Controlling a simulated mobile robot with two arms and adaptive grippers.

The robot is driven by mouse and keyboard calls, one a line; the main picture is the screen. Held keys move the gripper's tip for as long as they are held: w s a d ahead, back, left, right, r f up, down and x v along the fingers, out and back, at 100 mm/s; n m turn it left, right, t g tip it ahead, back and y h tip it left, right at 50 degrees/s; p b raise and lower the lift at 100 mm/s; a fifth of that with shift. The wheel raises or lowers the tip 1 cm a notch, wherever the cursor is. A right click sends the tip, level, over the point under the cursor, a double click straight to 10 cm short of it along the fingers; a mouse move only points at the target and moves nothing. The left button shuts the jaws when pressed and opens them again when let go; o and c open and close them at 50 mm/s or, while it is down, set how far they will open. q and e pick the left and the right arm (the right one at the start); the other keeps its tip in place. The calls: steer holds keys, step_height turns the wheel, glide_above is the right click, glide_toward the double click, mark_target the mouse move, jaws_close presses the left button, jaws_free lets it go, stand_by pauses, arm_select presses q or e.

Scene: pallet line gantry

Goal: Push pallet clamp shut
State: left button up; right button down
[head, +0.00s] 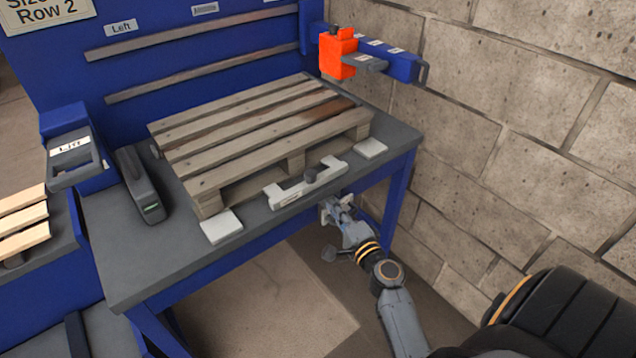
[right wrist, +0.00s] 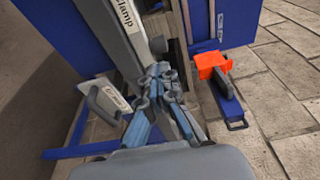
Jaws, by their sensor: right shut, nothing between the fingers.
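The pallet clamp (head: 305,185) is a pale bracket with a dark knob at the front edge of the grey table. It lies close in front of the wooden pallet (head: 265,135); whether it touches the pallet I cannot tell. My right gripper (head: 334,208) is just below and right of the clamp, at the table's front edge, with its fingers closed and empty. In the right wrist view the closed fingers (right wrist: 160,85) point at a grey edge bearing a "Clamp" label (right wrist: 126,14). Contact with the clamp cannot be made out. My left gripper is not visible.
Pale pads (head: 221,226) lie on the table (head: 125,265) on both sides of the clamp. An orange block (head: 340,55) on a blue arm sticks out at the back right, near the brick wall (head: 500,110). A "Lift" box (head: 72,160) stands at left.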

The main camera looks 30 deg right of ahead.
mark_target(309, 179)
steer(key=w, duration=0.5)
steer(key=w+d+p, duration=0.1)
steer(key=w, duration=0.2)
steer(key=shift+w, duration=0.35)
steer(key=shift+w+f, duration=0.1)
steer(key=shift+w, duration=0.3)
steer(key=w+b, duration=0.2)
steer(key=w, duration=0.1)
steer(key=shift+w+a, duration=0.15)
steer(key=shift+w, duration=0.2)
steer(key=shift+r, duration=0.2)
steer(key=shift+r, duration=0.1)
steer(key=shift+s+a, duration=0.1)
